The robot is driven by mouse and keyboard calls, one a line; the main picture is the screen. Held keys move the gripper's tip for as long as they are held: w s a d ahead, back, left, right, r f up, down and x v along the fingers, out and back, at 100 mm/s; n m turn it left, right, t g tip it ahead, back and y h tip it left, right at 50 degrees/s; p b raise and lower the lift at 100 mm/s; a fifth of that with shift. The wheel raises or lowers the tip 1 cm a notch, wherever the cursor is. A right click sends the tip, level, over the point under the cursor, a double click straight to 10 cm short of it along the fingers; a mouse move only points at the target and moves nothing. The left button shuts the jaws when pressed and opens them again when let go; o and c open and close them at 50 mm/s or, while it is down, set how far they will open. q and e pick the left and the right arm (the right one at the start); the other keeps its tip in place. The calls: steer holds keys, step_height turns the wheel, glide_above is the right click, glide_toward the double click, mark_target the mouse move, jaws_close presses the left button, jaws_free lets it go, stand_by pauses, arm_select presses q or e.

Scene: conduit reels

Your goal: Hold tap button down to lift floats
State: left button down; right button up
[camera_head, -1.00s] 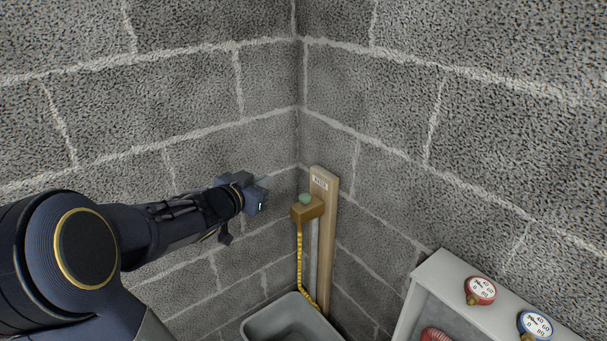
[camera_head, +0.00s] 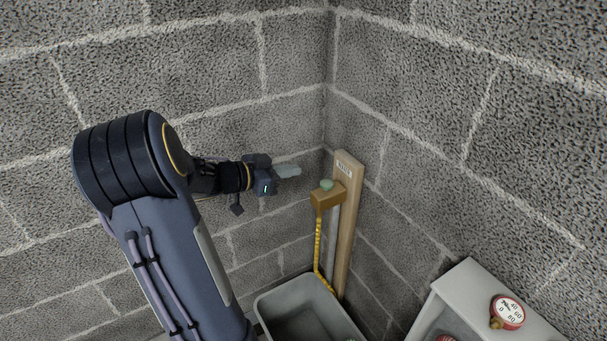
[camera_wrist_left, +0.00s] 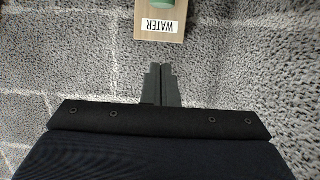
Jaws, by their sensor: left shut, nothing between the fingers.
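The tap's green button (camera_head: 326,185) sits on top of a brass tap body (camera_head: 327,198) fixed to an upright wooden board (camera_head: 348,215) in the wall corner. My left gripper (camera_head: 298,170) is shut and empty, to the left of the button and slightly higher in the head view, apart from it. In the left wrist view the gripper fingers (camera_wrist_left: 161,68) point toward the board with its WATER label (camera_wrist_left: 160,27); part of the green button (camera_wrist_left: 155,3) shows at the top edge. No floats can be made out. My right gripper is not in view.
A yellow hose (camera_head: 318,245) hangs from the tap toward a grey basin (camera_head: 262,312) below. A pale cabinet (camera_head: 470,275) with a red-rimmed gauge (camera_head: 508,311) stands at the lower right. Block walls meet behind the board.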

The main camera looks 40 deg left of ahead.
arm_select(q)
glide_above(321, 185)
steer(key=shift+s+a+f+p, duration=0.1)
steer(key=shift+s+f+p, duration=0.15)
steer(key=shift+f, duration=0.3)
steer(key=shift+s+a+f+p, duration=0.1)
steer(key=shift+s+f+p, duration=0.1)
steer(key=shift+f, duration=0.3)
step_height(321, 185, down, 3)
steer(key=shift+w+r, duration=0.15)
steer(key=shift+r, duration=0.05)
steer(key=shift+f, duration=0.75)
step_height(321, 185, down, 2)
steer(key=shift+d+b, duration=0.1)
steer(key=shift+b, duration=0.45)
steer(key=shift+f, duration=0.25)
stand_by(0.6)
